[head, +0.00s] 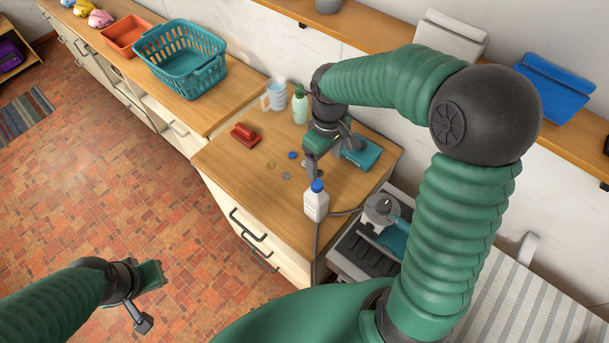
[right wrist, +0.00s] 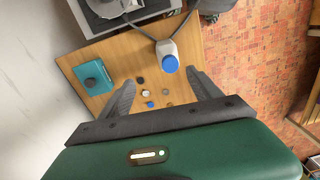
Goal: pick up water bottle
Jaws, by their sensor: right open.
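A white bottle with a blue cap (head: 316,204) stands upright on the wooden counter, near its front right part. It also shows in the right wrist view (right wrist: 168,56), cap toward the camera, beyond and between my spread fingers. My right gripper (head: 332,156) is open and empty above the counter, behind the bottle in the head view and apart from it. Both its fingers show in the right wrist view (right wrist: 163,90). My left gripper (head: 145,300) hangs over the tiled floor at lower left, away from the counter; its finger gap is unclear.
A green bottle (head: 300,105) and a light blue pitcher (head: 274,97) stand behind. A red object (head: 244,136), several small discs and a teal box (head: 362,154) lie on the counter. A grey appliance (head: 382,209) is at right. A teal basket (head: 181,62) stands at left.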

